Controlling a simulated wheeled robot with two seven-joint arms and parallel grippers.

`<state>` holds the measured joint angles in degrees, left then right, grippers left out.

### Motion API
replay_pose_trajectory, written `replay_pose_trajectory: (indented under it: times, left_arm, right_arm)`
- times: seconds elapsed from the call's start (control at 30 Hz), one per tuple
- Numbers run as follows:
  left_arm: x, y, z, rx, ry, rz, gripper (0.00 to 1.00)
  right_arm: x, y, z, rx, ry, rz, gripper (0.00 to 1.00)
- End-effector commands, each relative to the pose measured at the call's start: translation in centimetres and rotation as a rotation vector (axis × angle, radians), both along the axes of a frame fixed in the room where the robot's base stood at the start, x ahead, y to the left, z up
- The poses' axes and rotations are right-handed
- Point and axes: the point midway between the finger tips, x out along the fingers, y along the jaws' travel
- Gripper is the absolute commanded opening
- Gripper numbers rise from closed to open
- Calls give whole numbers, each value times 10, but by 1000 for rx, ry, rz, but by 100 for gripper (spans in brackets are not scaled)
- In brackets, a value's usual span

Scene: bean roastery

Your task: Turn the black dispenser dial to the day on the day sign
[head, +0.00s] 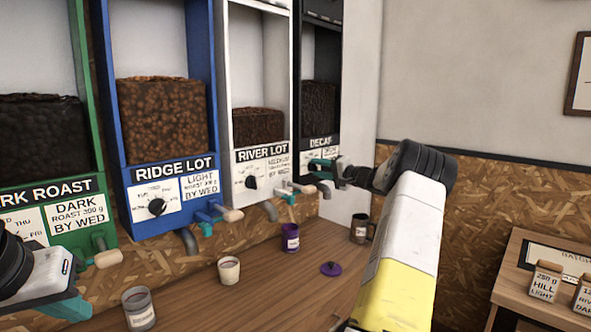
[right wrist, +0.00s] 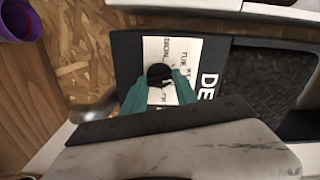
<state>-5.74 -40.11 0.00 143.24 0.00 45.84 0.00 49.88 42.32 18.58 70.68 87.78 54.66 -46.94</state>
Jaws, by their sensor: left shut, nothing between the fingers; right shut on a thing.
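The black dispenser (head: 321,110), labelled DECAF, stands at the far right of the row. Its black dial (right wrist: 160,74) shows in the right wrist view on a white day plate (right wrist: 190,62), where TUE is readable and other days are partly covered. My right gripper (right wrist: 161,84) is shut on the dial, one teal finger on each side. In the head view this gripper (head: 322,168) hides the dial, and I cannot tell where its pointer is. My left gripper (head: 68,308) is shut and empty at the lower left. I cannot make out a day sign.
Green (head: 100,195), blue (head: 130,170) and white (head: 232,140) dispensers stand to the left, with handles and spouts sticking out. Several cups, a purple one (head: 290,238) among them, stand on the wooden counter (head: 270,280).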

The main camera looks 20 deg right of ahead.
Motion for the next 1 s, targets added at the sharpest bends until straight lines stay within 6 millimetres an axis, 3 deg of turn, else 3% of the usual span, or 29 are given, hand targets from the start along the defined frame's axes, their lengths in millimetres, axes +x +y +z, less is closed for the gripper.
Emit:
replay_pose_trajectory:
  times: [1.0]
  left_arm:
    - [0,0,0,0,0,0,0]
  right_arm:
    - [-1,0,-1,-860,-353,0,0]
